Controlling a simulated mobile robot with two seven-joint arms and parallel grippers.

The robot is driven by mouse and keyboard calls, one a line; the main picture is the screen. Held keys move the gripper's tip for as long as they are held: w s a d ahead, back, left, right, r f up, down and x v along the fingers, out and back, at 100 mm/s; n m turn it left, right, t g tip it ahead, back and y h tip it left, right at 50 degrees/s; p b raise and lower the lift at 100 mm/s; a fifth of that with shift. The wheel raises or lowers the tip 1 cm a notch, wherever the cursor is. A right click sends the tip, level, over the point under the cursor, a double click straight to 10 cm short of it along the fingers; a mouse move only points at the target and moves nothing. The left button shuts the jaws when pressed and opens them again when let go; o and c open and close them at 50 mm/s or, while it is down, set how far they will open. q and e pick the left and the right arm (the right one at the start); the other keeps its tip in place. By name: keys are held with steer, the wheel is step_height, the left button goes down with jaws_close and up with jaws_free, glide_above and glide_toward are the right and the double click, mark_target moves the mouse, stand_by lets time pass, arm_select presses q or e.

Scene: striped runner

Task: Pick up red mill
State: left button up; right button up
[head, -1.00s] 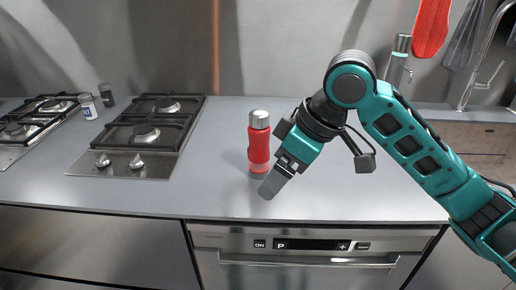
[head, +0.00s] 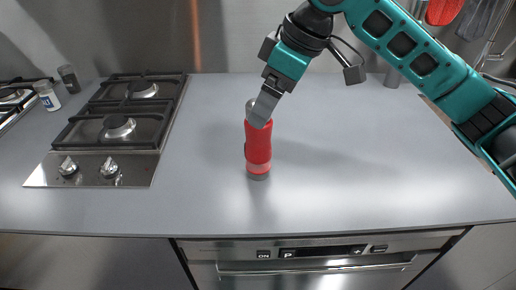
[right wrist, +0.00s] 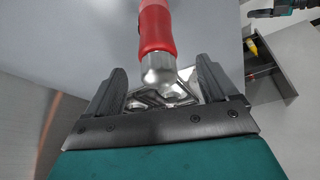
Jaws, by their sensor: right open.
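The red mill (head: 258,146) stands upright on the grey counter, right of the near hob in the head view. It has a red body, a silver cap and a clear band near its base. My right gripper (head: 263,107) is over its top, and a finger hides part of the cap. In the right wrist view the mill (right wrist: 156,29) points its silver cap towards the open right gripper (right wrist: 160,78), centred between the two fingers. The fingers show gaps on both sides of the cap.
A hob (head: 116,127) with black grates is on the left of the counter (head: 370,190). A white-labelled jar (head: 46,95) and a dark jar (head: 69,78) stand at the far left.

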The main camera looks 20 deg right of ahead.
mark_target(258, 149)
steer(key=shift+b+x, duration=0.4)
steer(key=shift+x, duration=2.7)
steer(key=shift+d, duration=0.1)
steer(key=shift+c, duration=0.4)
steer(key=c, duration=1.5)
